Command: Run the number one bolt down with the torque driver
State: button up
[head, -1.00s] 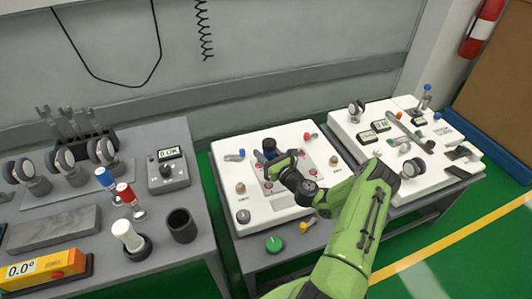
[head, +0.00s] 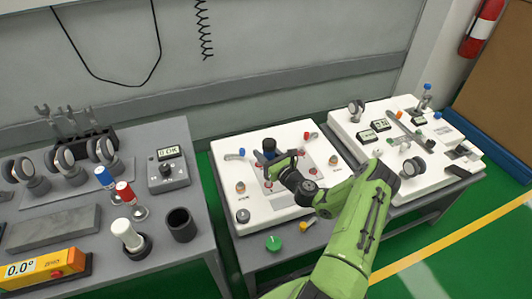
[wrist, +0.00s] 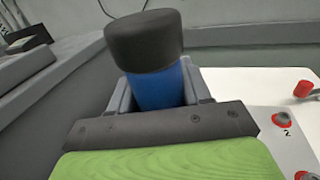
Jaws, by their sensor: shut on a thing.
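My gripper (head: 272,160) is over the left part of the white cart top's grey plate (head: 312,172). It is shut on the torque driver (head: 268,146), which has a blue body and a black cap. In the wrist view the driver (wrist: 155,80) stands roughly upright between the jaws. Its lower end and the number one bolt are hidden by my gripper and arm. A red bolt marked 2 (wrist: 283,119) shows to the right in the wrist view, with part of another red piece below it.
A left bench holds a controller box (head: 168,168) whose display ends in OK, a black cup (head: 181,224), a white-handled tool (head: 127,235), and blue- and red-capped tools. A green button (head: 273,243) sits at the cart's front. Another white cart (head: 385,190) stands right.

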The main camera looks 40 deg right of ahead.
aim_at(265, 139)
jog(key=shift+s+a+f, duration=0.1)
jog(key=shift+f, duration=0.3)
dwell(0.9)
jog(key=shift+r, duration=0.1)
notch_tip(265, 139, up, 6)
jog(key=p, duration=0.5)
jog(key=shift+r, duration=0.2)
jog(key=shift+f, duration=0.1)
